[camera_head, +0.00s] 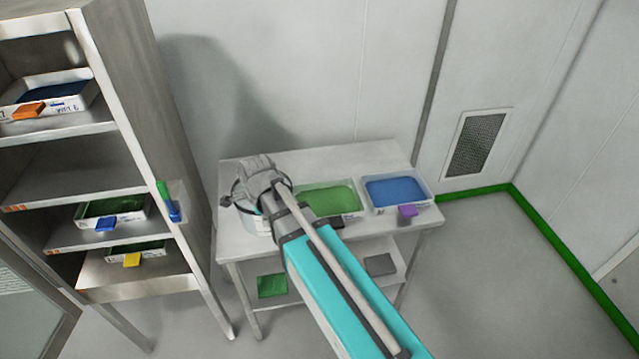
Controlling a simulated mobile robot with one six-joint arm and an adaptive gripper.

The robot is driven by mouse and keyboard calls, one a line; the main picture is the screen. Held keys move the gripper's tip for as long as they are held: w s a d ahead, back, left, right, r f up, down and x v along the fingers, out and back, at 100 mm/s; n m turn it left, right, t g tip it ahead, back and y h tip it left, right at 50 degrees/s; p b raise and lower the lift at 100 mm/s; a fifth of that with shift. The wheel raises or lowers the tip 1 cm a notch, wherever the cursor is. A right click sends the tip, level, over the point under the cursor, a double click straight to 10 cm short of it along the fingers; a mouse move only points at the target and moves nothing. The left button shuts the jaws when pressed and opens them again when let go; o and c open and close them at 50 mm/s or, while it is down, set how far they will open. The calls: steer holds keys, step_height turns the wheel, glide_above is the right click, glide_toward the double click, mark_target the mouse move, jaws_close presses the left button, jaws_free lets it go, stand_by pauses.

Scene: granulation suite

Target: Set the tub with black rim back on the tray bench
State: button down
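The tray bench (330,165) is a pale table against the wall with a lower shelf. My arm reaches over its left end, and my gripper (258,200) points down there. A pale tub (263,228) shows partly beneath and beside my wrist, at the left end of the bench top. A dark curved line near the wrist may be its black rim. My wrist hides most of the tub and the fingertips. I cannot tell whether the fingers hold the tub or whether it rests on the bench.
A green-filled tray (328,200) and a blue-filled tray (393,190) with a purple tab stand right of the tub. A shelving rack (160,120) with several trays stands close on the left. The bench's back strip is clear.

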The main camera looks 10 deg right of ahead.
steer(key=shift+s+r, duration=0.25)
steer(key=shift+s, duration=0.3)
steer(key=shift+w, duration=0.1)
steer(key=w+a+f+b, duration=0.1)
steer(key=w, duration=0.2)
steer(key=w+a+f+b, duration=0.1)
steer(key=w+f+b, duration=0.1)
steer(key=w, duration=0.1)
steer(key=w+a+f+b, duration=0.1)
steer(key=w, duration=0.1)
steer(key=shift+w+f, duration=0.2)
steer(key=shift+w, duration=0.2)
steer(key=w+f+b, duration=0.1)
steer(key=f+b, duration=0.1)
steer(key=w+a+f+b, duration=0.1)
steer(key=w+f+b, duration=0.1)
steer(key=b, duration=0.1)
steer(key=shift+w+f, duration=0.3)
steer(key=shift+f, duration=0.05)
steer(key=shift+a, duration=0.1)
steer(key=shift+w+a+f+b, duration=0.1)
steer(key=shift+w+f+b, duration=0.1)
steer(key=shift+f+b, duration=0.8)
steer(key=shift+w+f+b, duration=0.2)
steer(key=shift+f+b, duration=0.8)
